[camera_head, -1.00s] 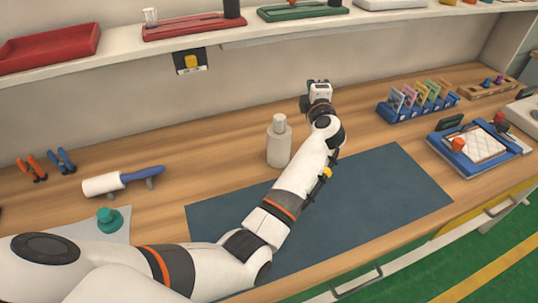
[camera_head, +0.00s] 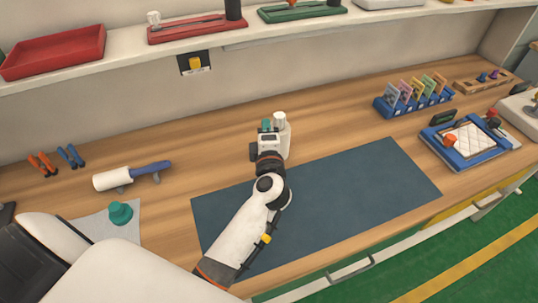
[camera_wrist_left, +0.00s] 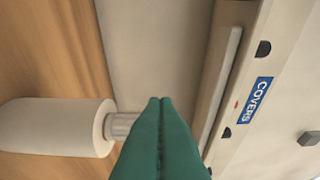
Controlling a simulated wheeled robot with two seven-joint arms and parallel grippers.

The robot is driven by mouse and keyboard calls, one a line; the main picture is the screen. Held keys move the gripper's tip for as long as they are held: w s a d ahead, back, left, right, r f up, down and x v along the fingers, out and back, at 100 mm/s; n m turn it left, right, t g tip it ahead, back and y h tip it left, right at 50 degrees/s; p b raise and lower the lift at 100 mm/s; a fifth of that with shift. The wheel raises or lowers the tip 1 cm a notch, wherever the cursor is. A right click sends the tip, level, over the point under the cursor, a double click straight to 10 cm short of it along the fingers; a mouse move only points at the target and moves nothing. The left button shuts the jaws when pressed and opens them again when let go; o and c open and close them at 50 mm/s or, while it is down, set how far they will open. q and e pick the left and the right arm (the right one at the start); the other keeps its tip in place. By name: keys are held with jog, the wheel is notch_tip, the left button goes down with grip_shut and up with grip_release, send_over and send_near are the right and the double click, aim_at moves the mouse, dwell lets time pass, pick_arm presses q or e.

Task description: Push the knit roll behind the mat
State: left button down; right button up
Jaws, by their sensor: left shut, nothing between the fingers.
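The knit roll, as I take it, is an off-white upright cylinder (camera_head: 286,137) with a narrower top. It stands on the bench at the far edge of the dark blue mat (camera_head: 350,195). My left gripper (camera_head: 266,124) reaches over the mat and hides the roll's left part in the head view. Its teal fingers are shut and empty, close to the left of the roll's neck. In the left wrist view the roll (camera_wrist_left: 55,127) appears sideways at the left, next to the fingertips (camera_wrist_left: 160,100); contact cannot be told. My right gripper is not in view.
A white roller with a blue handle (camera_head: 130,176) and a teal knob (camera_head: 120,213) are at the left. A card rack (camera_head: 412,100) and a blue-framed tray (camera_head: 465,144) are at the right. A shelf (camera_head: 330,30) runs above the back. The mat's right part is clear.

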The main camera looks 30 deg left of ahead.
aim_at(282, 149)
pick_arm(q)
notch_tip(282, 149, down, 12)
jog(key=shift+w+f+b, duration=0.1)
jog(key=shift+w+b, duration=0.05)
jog(key=shift+b, duration=1.1)
jog(key=shift+w, duration=0.25)
jog(key=shift+w+d, duration=0.15)
jog(key=shift+w, duration=0.1)
jog(key=w, duration=0.2)
jog(key=w+d, duration=0.1)
jog(key=w, duration=0.2)
jog(key=shift+w+d, duration=0.15)
jog(key=shift+w, duration=0.05)
jog(key=shift+s, duration=0.15)
